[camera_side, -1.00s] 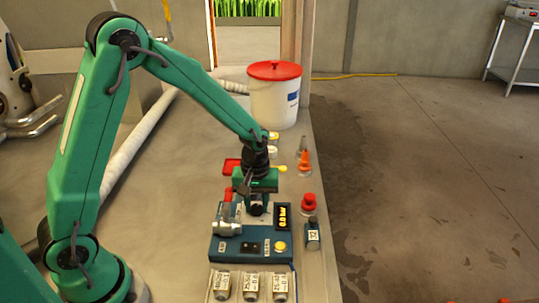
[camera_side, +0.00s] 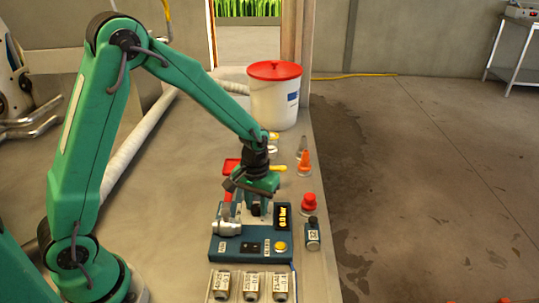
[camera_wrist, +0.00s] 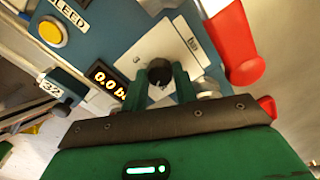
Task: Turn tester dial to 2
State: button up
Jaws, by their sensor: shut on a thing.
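The tester is a blue-teal box with a lit display that reads 0.0 bar; its body (camera_side: 225,247) stands on the grey bench below my gripper (camera_side: 256,208) in the side view. In the wrist view, the black dial (camera_wrist: 160,76) sits on a white scale plate (camera_wrist: 160,47) marked "bar", with a 3 showing at its left. My gripper (camera_wrist: 162,72) is shut on the dial, one green finger on each side. The fingers and jaw hide part of the scale, and I cannot read the dial's pointer.
The tester has a yellow button (camera_side: 281,246) and a metal fitting (camera_side: 228,229). Several labelled cylinders (camera_side: 250,285) stand in front. A white bucket (camera_side: 272,100) is behind.

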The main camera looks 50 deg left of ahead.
aim_at(257, 207)
jog(key=m, duration=0.6)
jog(key=shift+r+m, duration=0.1)
jog(key=shift+m, duration=0.2)
dwell(0.4)
jog(key=o, duration=1)
jog(key=shift+c, duration=0.2)
jog(key=shift+r, duration=3.85)
